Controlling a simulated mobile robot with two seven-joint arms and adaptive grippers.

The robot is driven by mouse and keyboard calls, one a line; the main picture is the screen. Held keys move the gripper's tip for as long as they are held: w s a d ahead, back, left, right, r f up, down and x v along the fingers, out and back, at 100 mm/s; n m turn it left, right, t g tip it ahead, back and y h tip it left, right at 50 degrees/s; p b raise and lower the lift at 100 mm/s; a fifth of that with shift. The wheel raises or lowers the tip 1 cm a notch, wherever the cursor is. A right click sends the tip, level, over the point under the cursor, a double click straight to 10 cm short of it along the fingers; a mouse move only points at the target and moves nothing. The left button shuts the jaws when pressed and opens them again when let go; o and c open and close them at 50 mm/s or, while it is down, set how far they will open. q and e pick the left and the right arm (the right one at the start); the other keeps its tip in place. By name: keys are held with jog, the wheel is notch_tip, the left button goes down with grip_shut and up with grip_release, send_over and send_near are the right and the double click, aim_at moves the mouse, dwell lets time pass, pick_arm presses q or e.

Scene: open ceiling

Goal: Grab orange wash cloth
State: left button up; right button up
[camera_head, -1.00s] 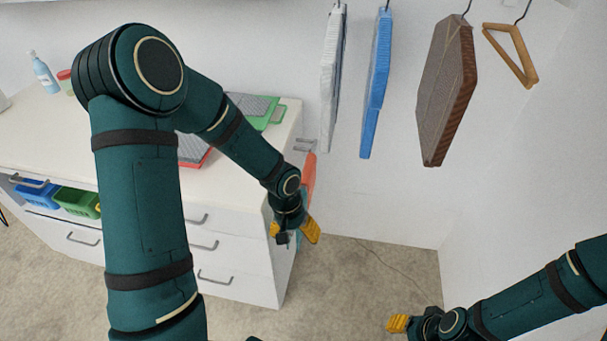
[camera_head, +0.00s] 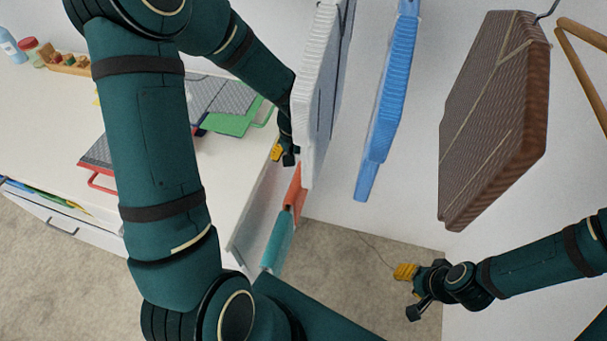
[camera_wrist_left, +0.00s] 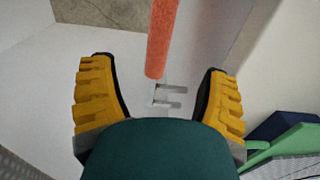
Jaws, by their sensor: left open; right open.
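The orange wash cloth (camera_head: 295,190) hangs at the right end of the white counter, partly hidden by the white hanging cloth. In the left wrist view an orange strip (camera_wrist_left: 162,38), seen edge-on, lies in the gap between my left fingers, with space on both sides. My left gripper (camera_head: 284,153) is open and empty, just above the orange cloth in the head view; its spread yellow fingers show in the wrist view (camera_wrist_left: 158,85). My right gripper (camera_head: 411,285) is open and empty at the lower right, away from the cloth.
A teal cloth (camera_head: 278,240) hangs just below the orange one. White (camera_head: 320,95), blue (camera_head: 388,95) and brown (camera_head: 495,120) pieces hang along the wall. Folded grey and green items (camera_head: 230,112) lie on the counter (camera_head: 215,175). The floor (camera_head: 350,270) at lower middle is clear.

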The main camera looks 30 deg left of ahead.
aim_at(297, 180)
pick_arm(q)
jog(key=shift+w+f, duration=0.1)
jog(key=shift+w, duration=0.15)
jog(key=shift+f, duration=0.3)
notch_tip(297, 180, down, 9)
jog(key=shift+r+b, duration=0.2)
jog(key=shift+b, duration=0.95)
notch_tip(297, 180, down, 4)
jog(key=shift+a+f+b, duration=0.1)
jog(key=shift+f+b, duration=0.1)
jog(key=shift+b, duration=0.3)
jog(key=c, duration=1.3)
